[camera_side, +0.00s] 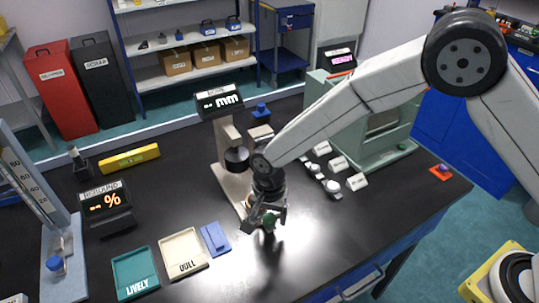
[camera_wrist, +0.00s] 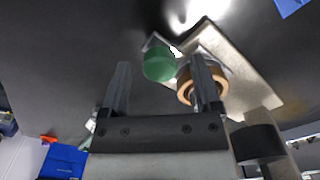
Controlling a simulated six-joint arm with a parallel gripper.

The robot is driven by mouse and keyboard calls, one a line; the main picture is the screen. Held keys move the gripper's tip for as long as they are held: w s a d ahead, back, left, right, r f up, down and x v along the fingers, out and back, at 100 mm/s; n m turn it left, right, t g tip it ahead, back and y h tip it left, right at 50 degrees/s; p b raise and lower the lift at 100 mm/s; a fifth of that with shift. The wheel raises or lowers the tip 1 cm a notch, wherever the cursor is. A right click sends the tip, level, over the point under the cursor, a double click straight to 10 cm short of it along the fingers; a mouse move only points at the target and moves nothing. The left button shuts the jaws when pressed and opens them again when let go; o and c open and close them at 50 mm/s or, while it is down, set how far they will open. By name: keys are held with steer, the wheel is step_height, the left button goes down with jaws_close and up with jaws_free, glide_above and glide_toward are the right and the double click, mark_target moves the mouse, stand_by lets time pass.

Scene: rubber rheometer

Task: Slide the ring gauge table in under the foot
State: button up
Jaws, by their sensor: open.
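My gripper (camera_side: 264,222) is open and empty, pointing down at the near end of the thickness gauge. A green knob (camera_wrist: 158,63) lies between and beyond my fingertips in the wrist view. It also shows partly at my fingers in the side view (camera_side: 270,220). Beside it is a tan ring (camera_wrist: 186,88), partly hidden by my right finger; it seems to belong with the knob to the ring gauge table. The dark round foot (camera_side: 236,158) hangs over the pale base (camera_side: 229,183), farther back, and shows in the wrist view too (camera_wrist: 258,143). Contact with the knob cannot be told.
The gauge's mm display (camera_side: 219,101) stands behind the foot. White labels and small pieces (camera_side: 333,187) lie to the right. The front bench is clear.

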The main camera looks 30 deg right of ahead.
steer(key=shift+f, duration=0.1)
jaws_close()
stand_by(1.4)
